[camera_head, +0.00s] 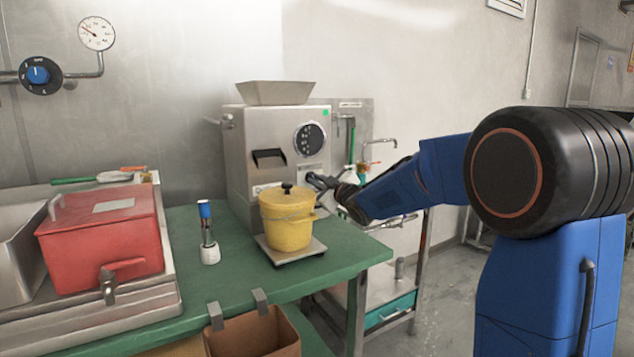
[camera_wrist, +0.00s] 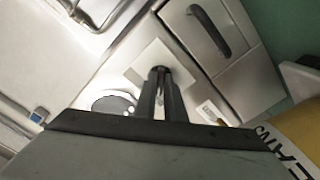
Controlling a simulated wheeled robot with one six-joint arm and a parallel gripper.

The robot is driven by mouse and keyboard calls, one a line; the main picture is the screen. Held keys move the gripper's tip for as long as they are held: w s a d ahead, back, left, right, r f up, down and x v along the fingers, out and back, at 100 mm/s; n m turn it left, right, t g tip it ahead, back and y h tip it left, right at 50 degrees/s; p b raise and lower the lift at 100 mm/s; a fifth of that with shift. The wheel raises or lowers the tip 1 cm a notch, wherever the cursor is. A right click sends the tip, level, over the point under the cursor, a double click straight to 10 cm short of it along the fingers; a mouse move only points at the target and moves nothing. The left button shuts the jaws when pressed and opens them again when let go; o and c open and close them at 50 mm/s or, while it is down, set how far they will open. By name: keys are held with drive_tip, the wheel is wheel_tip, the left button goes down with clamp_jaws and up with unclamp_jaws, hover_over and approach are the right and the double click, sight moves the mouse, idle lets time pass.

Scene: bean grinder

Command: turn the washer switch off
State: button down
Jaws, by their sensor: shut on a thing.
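A steel machine (camera_head: 240,150) stands on the green bench, with a round black dial (camera_head: 309,138) on its front. My gripper (camera_head: 315,181) reaches in from the right to the lower front of the machine, just behind the yellow pot (camera_head: 289,222). In the wrist view, my gripper (camera_wrist: 159,72) is shut at a pale square plate (camera_wrist: 143,62) on the machine's face. The small part between the fingertips, which seems to be the switch, is mostly hidden by them. The dial (camera_wrist: 115,103) shows left of the fingers.
A black handle (camera_wrist: 212,32) and a small label (camera_wrist: 211,114) are near the fingers. The pot stands on a scale (camera_head: 291,252), close to my wrist. A red box (camera_head: 100,240), a small brush-like item (camera_head: 208,235) and a wall valve (camera_head: 38,75) are farther left.

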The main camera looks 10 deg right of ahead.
drive_tip(key=shift+f+m, duration=0.1)
drive_tip(key=shift+m, duration=3.6)
drive_tip(key=c, duration=1.8)
unclamp_jaws()
drive_tip(key=shift+c, duration=0.2)
drive_tip(key=v, duration=1.7)
drive_tip(key=shift+s, duration=0.2)
